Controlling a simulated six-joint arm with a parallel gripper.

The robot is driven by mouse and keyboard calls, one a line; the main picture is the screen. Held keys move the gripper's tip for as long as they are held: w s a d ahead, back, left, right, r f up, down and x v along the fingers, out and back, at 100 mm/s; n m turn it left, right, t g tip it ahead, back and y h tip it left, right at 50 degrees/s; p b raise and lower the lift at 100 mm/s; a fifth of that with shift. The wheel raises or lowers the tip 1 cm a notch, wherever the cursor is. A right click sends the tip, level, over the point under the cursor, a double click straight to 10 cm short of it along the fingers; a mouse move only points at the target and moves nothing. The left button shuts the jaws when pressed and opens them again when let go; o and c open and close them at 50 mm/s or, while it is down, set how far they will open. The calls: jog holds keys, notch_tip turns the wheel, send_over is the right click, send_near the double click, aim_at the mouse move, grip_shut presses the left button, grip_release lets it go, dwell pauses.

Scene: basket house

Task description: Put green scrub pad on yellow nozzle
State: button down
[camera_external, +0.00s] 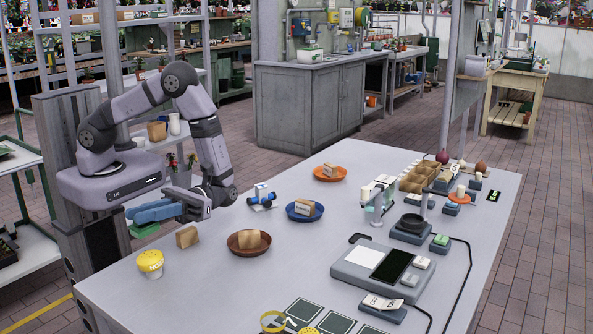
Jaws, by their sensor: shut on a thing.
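My gripper (150,211), with blue fingers, is at the left edge of the table and points left. It is shut on the green scrub pad (144,230), which shows just below the fingers and is partly hidden by them. A yellow-topped piece with a pale lower part (150,260), which looks like the yellow nozzle, stands upright on the table in front of and below the pad. The pad and this piece are apart.
A tan block (187,237) stands close to the right of the yellow piece. A brown dish (249,248), a blue dish (305,214) and a blue fitting (262,196) lie farther right. Yellow items (272,322) sit at the front edge. The front-left table is clear.

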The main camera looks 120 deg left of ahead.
aim_at(147, 234)
jog(key=shift+f, duration=0.55)
jog(key=shift+f, duration=0.1)
jog(key=shift+f, duration=1.95)
jog(key=shift+f, duration=0.2)
jog(key=c, duration=1.7)
grip_release()
